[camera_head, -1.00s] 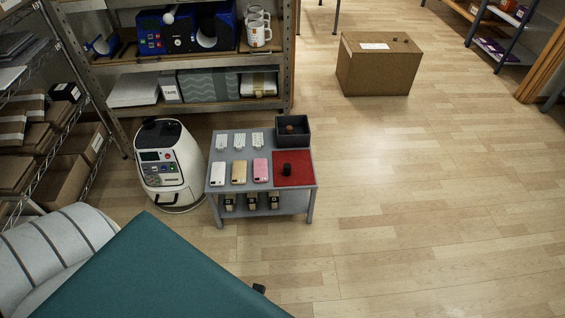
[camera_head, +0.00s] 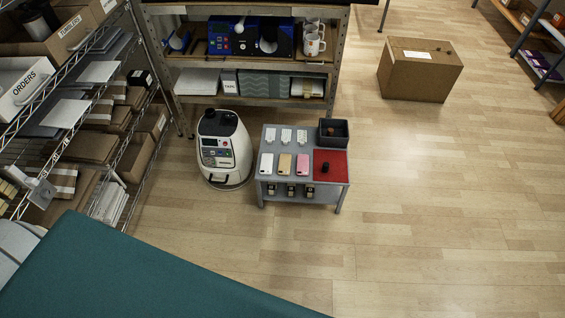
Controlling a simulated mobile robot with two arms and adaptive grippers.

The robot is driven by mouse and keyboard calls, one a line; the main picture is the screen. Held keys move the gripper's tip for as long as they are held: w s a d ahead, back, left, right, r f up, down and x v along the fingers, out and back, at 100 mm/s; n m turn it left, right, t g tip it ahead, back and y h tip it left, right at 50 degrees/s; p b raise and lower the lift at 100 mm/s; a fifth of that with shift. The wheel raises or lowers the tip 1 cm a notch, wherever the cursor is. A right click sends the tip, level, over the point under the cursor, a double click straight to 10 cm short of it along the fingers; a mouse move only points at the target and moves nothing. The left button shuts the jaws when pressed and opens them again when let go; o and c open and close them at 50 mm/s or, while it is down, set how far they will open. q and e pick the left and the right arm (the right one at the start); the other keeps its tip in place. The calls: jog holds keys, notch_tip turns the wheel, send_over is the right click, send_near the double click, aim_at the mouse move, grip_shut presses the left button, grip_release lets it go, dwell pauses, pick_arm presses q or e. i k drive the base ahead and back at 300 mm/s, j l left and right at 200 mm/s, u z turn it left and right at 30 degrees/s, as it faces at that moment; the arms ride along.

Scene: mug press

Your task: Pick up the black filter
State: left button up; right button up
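A small black cylindrical object (camera_head: 325,168) stands on the red mat (camera_head: 336,157) at the right of a low grey table. A black round part (camera_head: 209,114) also sits on top of the white machine (camera_head: 222,149) left of that table. I cannot tell for sure which of these is the black filter. Neither of my grippers is in view.
The grey table (camera_head: 263,198) also holds phones, white packs and a dark open bin (camera_head: 333,131). A metal shelf with mugs (camera_head: 313,43) stands behind. A teal surface (camera_head: 120,270) fills the lower left.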

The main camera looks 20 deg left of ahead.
aim_at(325, 168)
jog(key=i+l+u, duration=0.2)
jog(key=u, duration=0.2)
jog(key=i+l+u, duration=0.5)
jog(key=l+u, duration=0.25)
jog(key=i+l+u, duration=0.15)
jog(key=u, duration=0.25)
jog(key=i+l, duration=0.1)
jog(key=l, duration=0.4)
jog(key=i+l+u, duration=0.1)
jog(key=l, duration=0.45)
jog(key=i+l, duration=0.1)
jog(key=l, duration=0.4)
jog(key=i+l+u, duration=0.1)
jog(key=l, duration=0.45)
jog(key=i+l, duration=0.1)
jog(key=l, duration=0.45)
